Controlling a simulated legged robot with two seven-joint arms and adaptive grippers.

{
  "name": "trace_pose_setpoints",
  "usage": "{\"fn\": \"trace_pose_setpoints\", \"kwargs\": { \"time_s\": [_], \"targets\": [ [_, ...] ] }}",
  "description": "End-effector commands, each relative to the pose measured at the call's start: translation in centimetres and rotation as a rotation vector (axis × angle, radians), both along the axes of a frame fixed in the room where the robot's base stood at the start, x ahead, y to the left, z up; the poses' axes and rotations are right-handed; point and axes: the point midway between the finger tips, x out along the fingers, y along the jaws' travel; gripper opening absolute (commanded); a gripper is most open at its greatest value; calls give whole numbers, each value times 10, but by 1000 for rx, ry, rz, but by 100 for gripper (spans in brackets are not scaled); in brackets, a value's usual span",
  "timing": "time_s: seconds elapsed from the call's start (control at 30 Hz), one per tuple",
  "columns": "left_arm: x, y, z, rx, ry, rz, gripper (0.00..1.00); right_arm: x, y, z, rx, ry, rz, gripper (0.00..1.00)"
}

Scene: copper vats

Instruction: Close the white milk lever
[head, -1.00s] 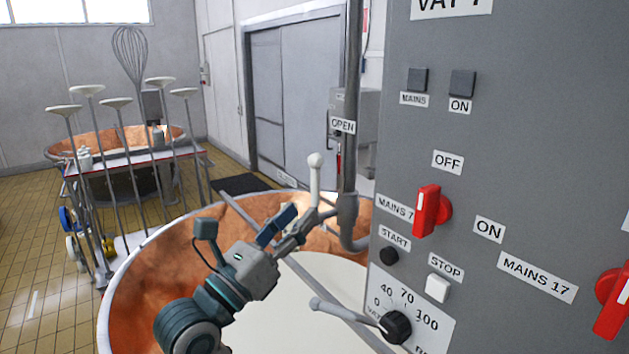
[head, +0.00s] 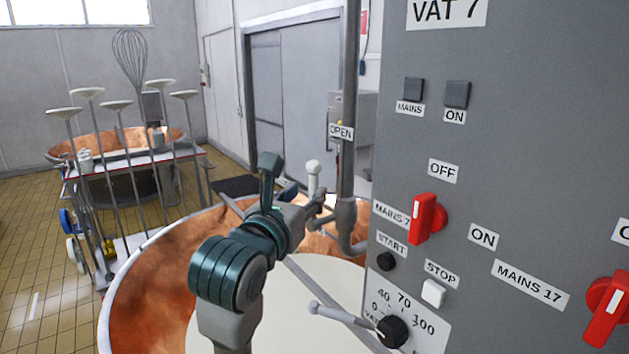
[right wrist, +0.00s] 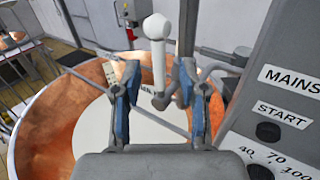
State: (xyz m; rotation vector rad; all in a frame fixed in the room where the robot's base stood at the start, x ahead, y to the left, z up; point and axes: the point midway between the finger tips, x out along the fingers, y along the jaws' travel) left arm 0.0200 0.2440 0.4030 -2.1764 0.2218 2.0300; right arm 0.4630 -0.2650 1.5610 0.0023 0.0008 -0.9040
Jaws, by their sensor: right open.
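The white milk lever (head: 314,178) stands upright with a round knob on top, beside the vertical grey pipe at the vat's far rim. My right gripper (head: 318,203) reaches over the vat at the lever's lower part. In the right wrist view the white lever (right wrist: 158,58) rises between the two open fingers of the right gripper (right wrist: 157,88), with gaps on both sides. The fingers look apart from it, but the exact depth is hard to tell. My left gripper is not in view.
The copper vat (head: 150,290) holds pale milk. The grey VAT 7 control panel (head: 520,130) stands close on the right, with red switches. A rack table with ladles (head: 140,160) stands at the left.

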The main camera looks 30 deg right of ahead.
Motion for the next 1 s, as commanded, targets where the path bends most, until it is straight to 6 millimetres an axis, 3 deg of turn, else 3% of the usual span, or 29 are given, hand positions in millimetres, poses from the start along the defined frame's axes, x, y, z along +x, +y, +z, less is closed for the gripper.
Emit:
{"fn": "trace_pose_setpoints", "kwargs": {
  "time_s": [0.3,0.67,0.83,1.0],
  "targets": [
    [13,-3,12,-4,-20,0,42,30,-37,1,0,2,0,42],
    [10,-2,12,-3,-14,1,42,33,-42,0,-1,0,0,42],
    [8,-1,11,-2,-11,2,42,33,-42,0,-1,1,0,2],
    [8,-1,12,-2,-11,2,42,34,-41,0,-1,1,1,0]
  ]
}}
